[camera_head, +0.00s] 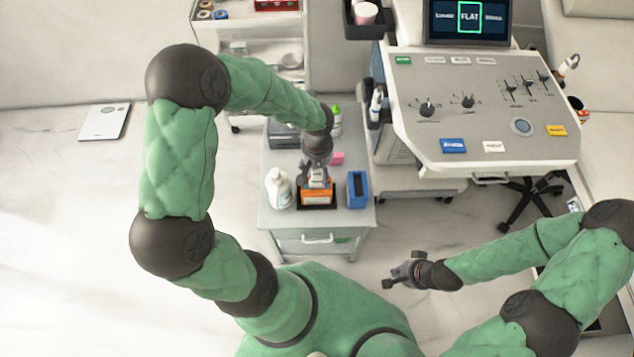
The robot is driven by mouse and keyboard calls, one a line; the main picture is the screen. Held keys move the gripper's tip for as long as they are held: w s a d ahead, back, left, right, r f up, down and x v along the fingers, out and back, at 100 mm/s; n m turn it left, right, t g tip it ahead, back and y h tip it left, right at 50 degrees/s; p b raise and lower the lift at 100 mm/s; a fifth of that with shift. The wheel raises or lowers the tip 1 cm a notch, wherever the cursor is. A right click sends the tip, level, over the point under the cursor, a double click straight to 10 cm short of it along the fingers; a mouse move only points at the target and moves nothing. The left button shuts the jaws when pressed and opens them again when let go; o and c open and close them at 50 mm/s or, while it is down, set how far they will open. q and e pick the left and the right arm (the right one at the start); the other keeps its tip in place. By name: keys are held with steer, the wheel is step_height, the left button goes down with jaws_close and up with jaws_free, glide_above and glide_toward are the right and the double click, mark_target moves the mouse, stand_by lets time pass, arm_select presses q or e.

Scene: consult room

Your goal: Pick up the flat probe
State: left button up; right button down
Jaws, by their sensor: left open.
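The ultrasound console (470,125) stands at the right, and its screen (468,17) has "FLAT" framed in green. A white probe-like piece (376,104) sits in a holder on the console's left side. Another white probe-like piece (567,66) is on its right side. I cannot tell which is the flat probe. My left gripper (315,177) is open over an orange box (317,196) on the small cart, away from both pieces; whether it touches the box is unclear. My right gripper (393,275) is low over the floor, apart from everything; its jaw opening is too small to read.
A white shelf trolley (262,72) stands behind. A floor scale (104,121) lies at the left; floor around it is clear.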

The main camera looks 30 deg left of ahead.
mark_target(317, 174)
arm_select(q)
step_height(317, 174, down, 3)
steer(key=shift+a+b, duration=0.1)
steer(key=shift+b, duration=0.3)
steer(key=shift+r, duration=0.1)
steer(key=c, duration=1.2)
